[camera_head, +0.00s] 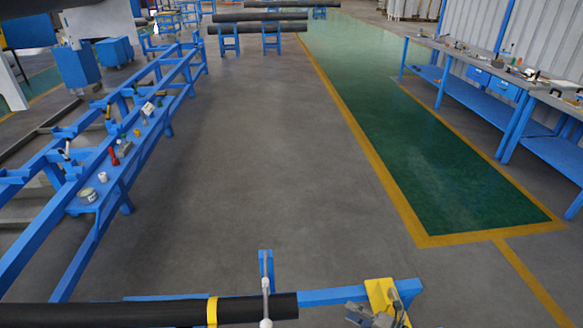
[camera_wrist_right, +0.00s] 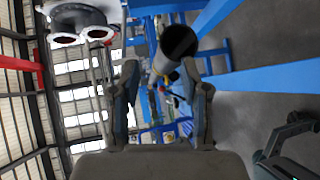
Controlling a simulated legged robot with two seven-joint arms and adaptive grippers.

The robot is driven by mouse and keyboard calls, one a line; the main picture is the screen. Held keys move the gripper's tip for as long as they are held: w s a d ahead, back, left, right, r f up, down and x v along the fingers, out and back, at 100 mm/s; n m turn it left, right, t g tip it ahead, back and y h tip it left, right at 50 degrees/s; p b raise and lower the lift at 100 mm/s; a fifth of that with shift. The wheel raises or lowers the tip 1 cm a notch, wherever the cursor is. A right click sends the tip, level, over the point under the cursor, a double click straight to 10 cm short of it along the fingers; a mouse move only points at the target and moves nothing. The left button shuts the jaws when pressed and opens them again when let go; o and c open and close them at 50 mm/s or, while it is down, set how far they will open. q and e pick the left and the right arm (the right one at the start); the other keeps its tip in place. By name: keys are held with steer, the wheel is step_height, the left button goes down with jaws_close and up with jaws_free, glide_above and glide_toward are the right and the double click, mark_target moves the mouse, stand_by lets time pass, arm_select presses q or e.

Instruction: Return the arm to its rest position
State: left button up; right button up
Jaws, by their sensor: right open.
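My right gripper (camera_head: 374,316) shows at the bottom edge of the head view, beside a yellow bracket (camera_head: 380,293) on a blue bar. Its rear part is cut off by the frame. In the right wrist view its two fingers (camera_wrist_right: 160,78) are spread apart with nothing held between them. A dark pipe end (camera_wrist_right: 180,42) lies beyond the fingertips; the distance is hard to tell. My left gripper does not show in the head view.
A black pipe (camera_head: 120,312) with a yellow band lies across the bottom left. A long blue rack (camera_head: 90,232) with small items stands left, blue workbenches (camera_head: 470,92) right. The grey floor (camera_head: 255,170) between is clear. A flanged grey part (camera_wrist_right: 78,18) shows in the wrist view.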

steer(key=s+d+f+m+t+h+p, duration=0.1)
steer(key=s+d+f+m+h+p, duration=0.15)
steer(key=s+f+m+h, duration=0.55)
steer(key=s+d+f+m+t+h+p, duration=0.1)
steer(key=s+d+f+m+h, duration=0.25)
steer(key=f+m, duration=0.75)
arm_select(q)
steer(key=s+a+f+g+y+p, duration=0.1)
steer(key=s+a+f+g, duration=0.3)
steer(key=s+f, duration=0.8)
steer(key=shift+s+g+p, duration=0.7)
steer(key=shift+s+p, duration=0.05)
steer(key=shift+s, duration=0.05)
arm_select(e)
steer(key=s+a+f+m+g, duration=0.1)
steer(key=s+f+m+g, duration=0.1)
steer(key=s, duration=0.7)
steer(key=s+a+f+m+g, duration=0.2)
steer(key=s+f+g, duration=0.2)
steer(key=s, duration=0.5)
steer(key=s+a+f+m+g+h, duration=0.1)
steer(key=s+a+f+m+g, duration=0.1)
steer(key=s, duration=0.7)
step_height(320, 180, down, 3)
steer(key=shift+r+m+g, duration=0.2)
steer(key=shift+m+g, duration=0.4)
steer(key=shift+g, duration=0.2)
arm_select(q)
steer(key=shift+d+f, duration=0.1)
